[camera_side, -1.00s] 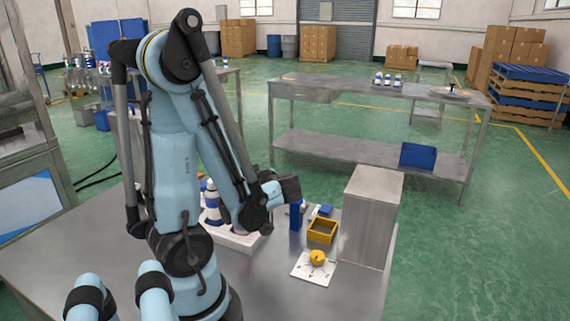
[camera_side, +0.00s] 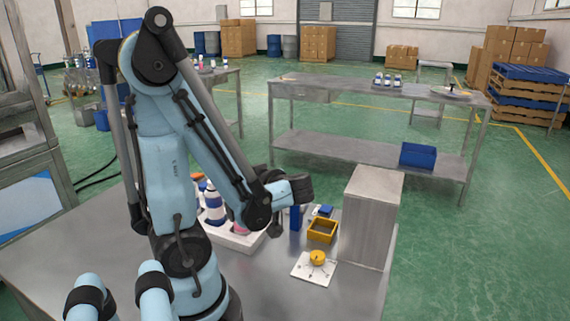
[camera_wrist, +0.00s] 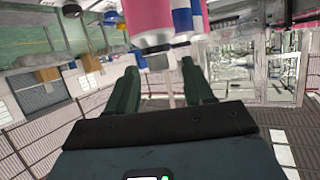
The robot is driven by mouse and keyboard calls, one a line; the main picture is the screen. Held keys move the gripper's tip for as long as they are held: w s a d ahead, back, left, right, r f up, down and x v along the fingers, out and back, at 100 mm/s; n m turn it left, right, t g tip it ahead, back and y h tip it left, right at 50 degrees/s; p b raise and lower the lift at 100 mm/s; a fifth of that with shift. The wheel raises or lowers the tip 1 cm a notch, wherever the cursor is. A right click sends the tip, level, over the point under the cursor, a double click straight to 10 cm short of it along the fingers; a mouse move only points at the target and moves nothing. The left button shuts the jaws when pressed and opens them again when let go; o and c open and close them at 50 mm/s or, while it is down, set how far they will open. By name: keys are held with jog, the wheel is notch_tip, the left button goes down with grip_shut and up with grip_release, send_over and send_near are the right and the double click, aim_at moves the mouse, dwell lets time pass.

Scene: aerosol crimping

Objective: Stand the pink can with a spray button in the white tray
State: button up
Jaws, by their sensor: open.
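The white tray (camera_side: 243,243) stands on the metal table beside my arm in the side view. The pink can (camera_side: 241,229) shows as a small pink patch at the tray's right part, mostly hidden by my arm; it seems to stand there. In the wrist view the pink can (camera_wrist: 150,18) is at the top edge, beyond my fingertips. My gripper (camera_wrist: 159,68) is open, its two dark green fingers apart with nothing between them. The fingers are hidden in the side view. The can's spray button cannot be made out.
Blue-and-white cans (camera_side: 214,203) stand in the tray's left part. Right of it are a tall blue block (camera_side: 295,218), a yellow open box (camera_side: 321,231), a white plate with a yellow knob (camera_side: 317,258) and a large grey metal block (camera_side: 371,218).

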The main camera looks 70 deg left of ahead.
jog(key=w+d+m+t+h, duration=0.6)
jog(key=w+d+m, duration=0.1)
jog(key=d+m, duration=0.3)
jog(key=w+d+r+m+t+h, duration=0.1)
jog(key=w+d+m+t+h, duration=0.5)
jog(key=d+m, duration=0.5)
jog(key=shift+w+r+m+h, duration=0.15)
jog(key=shift+w+m+h, duration=0.2)
jog(key=shift+w, duration=0.65)
